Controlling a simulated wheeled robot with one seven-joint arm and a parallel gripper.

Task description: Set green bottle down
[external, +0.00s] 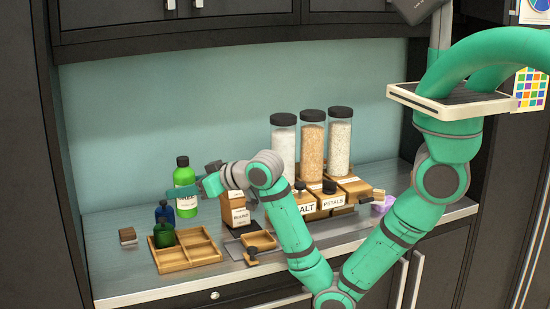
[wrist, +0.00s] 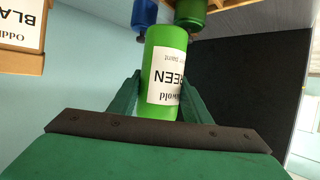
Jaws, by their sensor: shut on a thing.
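The bright green bottle (external: 184,174) has a black cap and a white label and looks upright in the external view. My gripper (external: 192,191) is shut on it from the right, at the middle of its body. In the wrist view the green bottle (wrist: 165,60) sits between both fingers (wrist: 158,100), with its label toward the camera. The bottle is behind the wooden divided tray (external: 188,255), over the counter (external: 120,275). I cannot tell whether its base touches the counter.
A small blue bottle (external: 165,213) and a dark green bottle (external: 162,236) stand at the tray's left side. A small wooden block (external: 127,236) is further left. A wooden box (external: 240,217) and tall jars (external: 312,150) stand to the right. Counter between block and tray is clear.

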